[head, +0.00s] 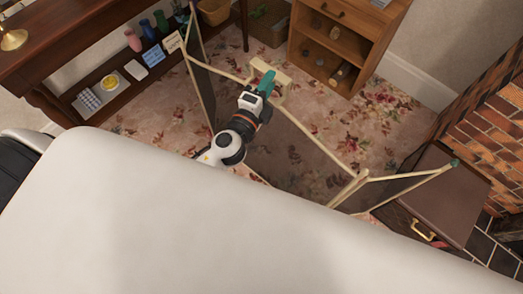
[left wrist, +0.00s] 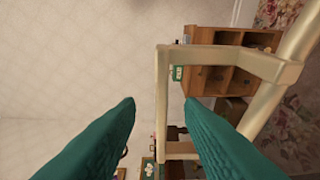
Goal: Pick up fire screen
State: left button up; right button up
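The fire screen (head: 300,151) stands on the floral rug, with several folding panels of dark mesh in a cream frame. A cream loop handle (head: 284,90) sits at the top of its middle panel. My left gripper (head: 267,80) is at the handle's left side. In the left wrist view its green fingers are apart, and one bar of the handle (left wrist: 161,85) shows between the fingertips, with gaps on both sides. I cannot tell how deep the bar sits. The lower screen is hidden by my arm and a large white surface. My right gripper is not in view.
A wooden shelf cabinet (head: 341,38) stands behind the screen. A dark console table (head: 75,38) with small items on its lower shelf is at the left. A brown chest (head: 440,190) and the brick fireplace (head: 490,130) are close at the right.

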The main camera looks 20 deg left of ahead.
pick_arm(q)
jog(key=w, duration=0.4)
jog(key=shift+d+p, duration=0.2)
jog(key=shift+p, duration=0.1)
grip_shut()
jog(key=shift+f, duration=0.1)
dwell(0.9)
jog(key=shift+r, duration=0.25)
